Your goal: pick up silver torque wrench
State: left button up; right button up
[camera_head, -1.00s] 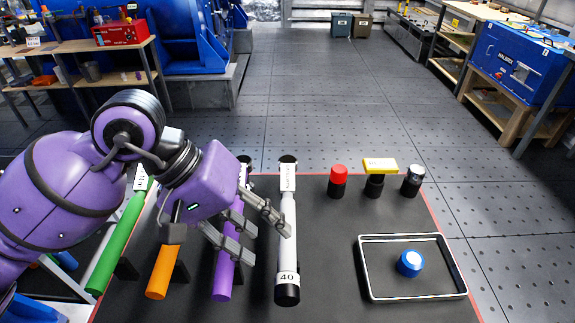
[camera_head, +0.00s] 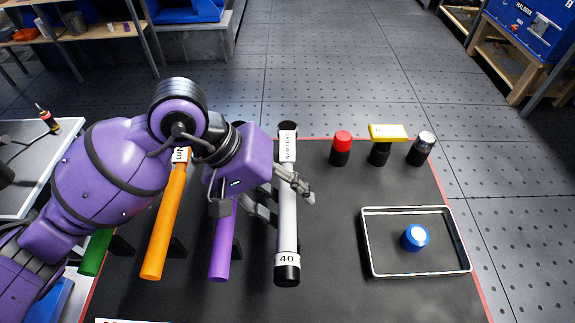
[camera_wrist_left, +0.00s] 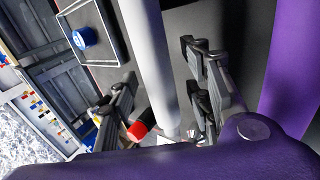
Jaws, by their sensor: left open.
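The silver torque wrench (camera_head: 287,205) lies lengthwise on the dark table top, with a black end and a "40" label nearest me. My left gripper (camera_head: 286,207) is over its middle part, with one finger on each side in the head view. In the left wrist view the pale shaft (camera_wrist_left: 148,55) runs between the open fingers (camera_wrist_left: 162,95), with gaps on both sides. It is not clamped. The gripper hides part of the shaft in the head view. My right gripper is not in view.
A purple wrench (camera_head: 222,245), an orange one (camera_head: 165,225) and a green one (camera_head: 95,252) lie to the left. A tray (camera_head: 368,245) holds a blue-topped piece (camera_head: 415,237).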

pick_arm(q)
jog(key=shift+c, duration=0.5)
grip_shut()
jog(key=shift+w, duration=0.1)
